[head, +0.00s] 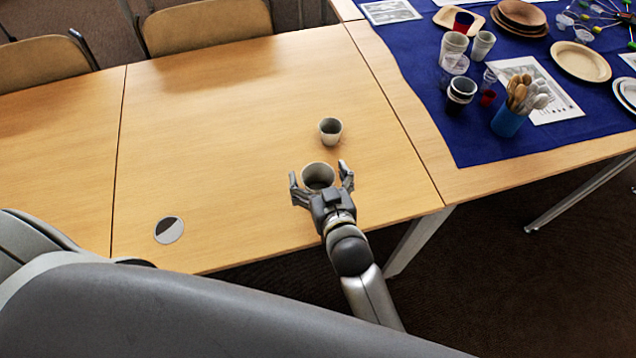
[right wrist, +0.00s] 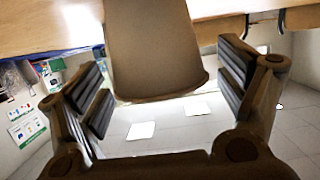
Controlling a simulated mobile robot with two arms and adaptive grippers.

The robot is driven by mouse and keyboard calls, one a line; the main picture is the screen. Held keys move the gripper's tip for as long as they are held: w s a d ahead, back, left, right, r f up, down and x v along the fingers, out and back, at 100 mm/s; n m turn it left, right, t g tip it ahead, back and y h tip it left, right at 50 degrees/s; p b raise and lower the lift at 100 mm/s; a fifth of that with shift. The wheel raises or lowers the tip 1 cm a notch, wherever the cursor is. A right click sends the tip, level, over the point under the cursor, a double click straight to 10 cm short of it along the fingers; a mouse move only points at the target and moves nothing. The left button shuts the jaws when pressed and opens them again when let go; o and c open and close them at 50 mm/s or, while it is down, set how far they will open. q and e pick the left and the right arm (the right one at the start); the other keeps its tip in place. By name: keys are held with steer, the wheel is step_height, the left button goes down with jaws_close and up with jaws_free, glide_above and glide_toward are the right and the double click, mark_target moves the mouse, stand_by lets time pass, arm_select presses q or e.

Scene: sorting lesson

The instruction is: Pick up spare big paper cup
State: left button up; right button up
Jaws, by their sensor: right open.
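A big pale paper cup (head: 318,173) stands upright on the wooden table, near its front edge. My right gripper (head: 320,177) is open, with one finger on each side of this cup. In the right wrist view the cup (right wrist: 155,45) looks brown in shadow and sits between the two ridged finger pads (right wrist: 165,85), with a visible gap on each side. A smaller pale cup (head: 330,131) stands upright just behind it, apart from it. My left gripper is not in view.
A round disc (head: 169,230), part dark and part light, lies on the table's front left. The table's left half is otherwise clear. A blue cloth (head: 470,140) at right carries cups, plates (head: 580,62) and a blue holder (head: 507,122) of wooden cutlery. Chairs (head: 205,25) stand behind.

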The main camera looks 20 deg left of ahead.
steer(key=shift+w+a, duration=0.2)
steer(key=shift+w, duration=0.05)
steer(key=shift+c, duration=0.4)
steer(key=c, duration=0.8)
steer(key=shift+o, duration=0.2)
